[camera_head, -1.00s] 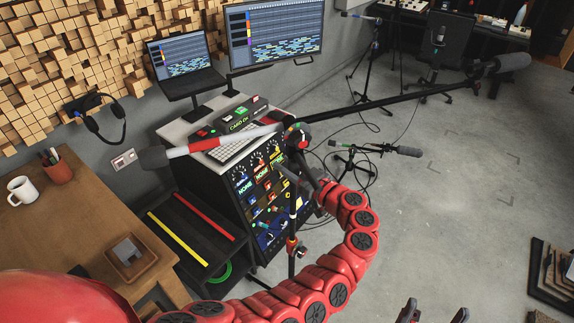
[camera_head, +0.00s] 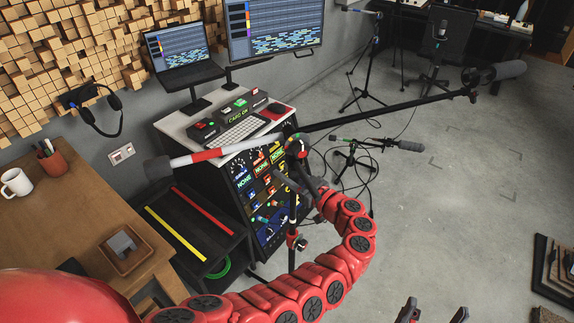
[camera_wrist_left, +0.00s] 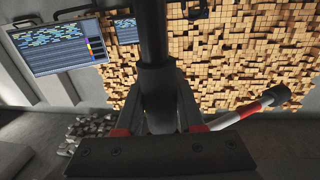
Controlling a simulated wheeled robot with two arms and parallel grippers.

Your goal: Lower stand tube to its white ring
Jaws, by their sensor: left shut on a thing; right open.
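A boom microphone stand stands in the middle of the head view. The upright stand tube (camera_head: 292,215) runs down below the boom joint (camera_head: 297,146) to a red-and-black collar (camera_head: 296,241). My left gripper (camera_head: 290,182) is shut on the tube below the joint. The left wrist view shows its fingers (camera_wrist_left: 160,112) around the dark tube (camera_wrist_left: 153,40). I cannot make out a white ring clearly. My right gripper (camera_head: 432,312) is open and empty.
The equipment rack (camera_head: 258,190) with keyboard stands just behind the tube. A wooden desk (camera_head: 70,215) with mug and pen cup is at left. A small microphone stand (camera_head: 358,150) with loose cables stands to the right. The floor (camera_head: 465,200) at right is mostly clear.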

